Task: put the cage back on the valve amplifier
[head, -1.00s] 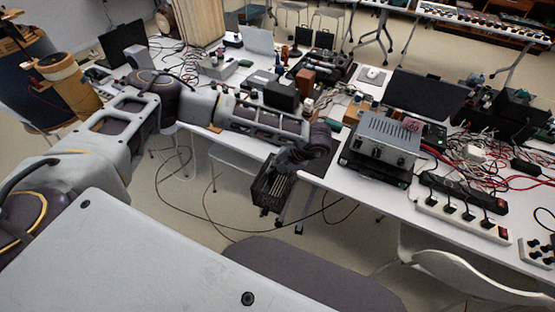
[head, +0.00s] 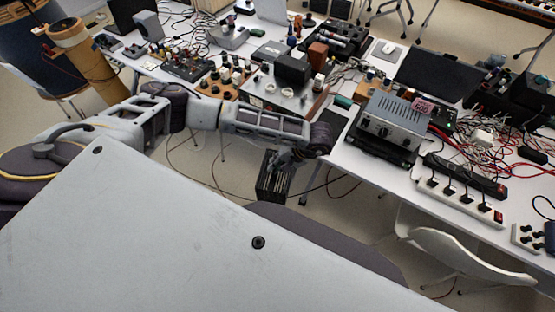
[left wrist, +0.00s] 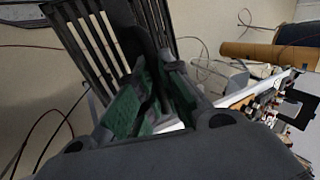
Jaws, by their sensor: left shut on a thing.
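The cage (head: 272,183) is a black slatted box. It hangs in front of the table's front edge, and its slats fill the upper left of the left wrist view (left wrist: 92,38). My left gripper (head: 284,161) is shut on its rim, with green finger pads either side (left wrist: 152,95). What looks like the valve amplifier (head: 262,98) is a light chassis with small valves and a black transformer block, on the table behind my left forearm, which hides part of its front. My right gripper is in neither view.
A silver vented unit (head: 394,118) stands on a black one at the table's front, right of the cage. A white power strip (head: 457,197) and tangled red cables (head: 470,148) lie further right. A white chair (head: 468,255) stands in front. A dark monitor (head: 438,73) is behind.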

